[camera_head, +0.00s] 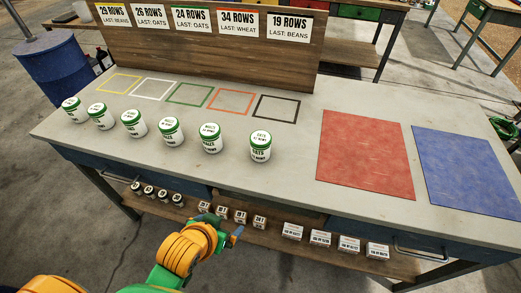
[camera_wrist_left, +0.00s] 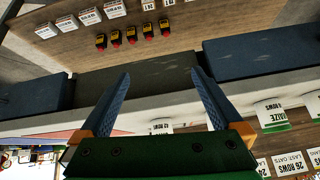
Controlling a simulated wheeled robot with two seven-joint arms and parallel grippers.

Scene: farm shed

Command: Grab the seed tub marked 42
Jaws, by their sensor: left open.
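Several white seed tubs with green lids and printed labels stand upright in a row on the bench. In the left wrist view, upside down, a tub whose label seems to read 42 rows (camera_wrist_left: 160,127) shows between the fingers, mostly hidden by the gripper body. It looks like the rightmost tub (camera_head: 260,147) in the head view, marked oats, but I cannot read its number surely there. Beside it stands a maize tub (camera_head: 210,138). My left gripper (camera_head: 221,220) is open and empty, low in front of the bench's front edge, apart from the tubs. My right gripper is out of view.
The bench top (camera_head: 290,180) is clear in front of the tubs. A red mat (camera_head: 365,155) and a blue mat (camera_head: 467,170) lie to the right. Coloured outlines and a sign board (camera_head: 200,55) are behind. A lower shelf (camera_head: 270,235) holds small boxes and jars.

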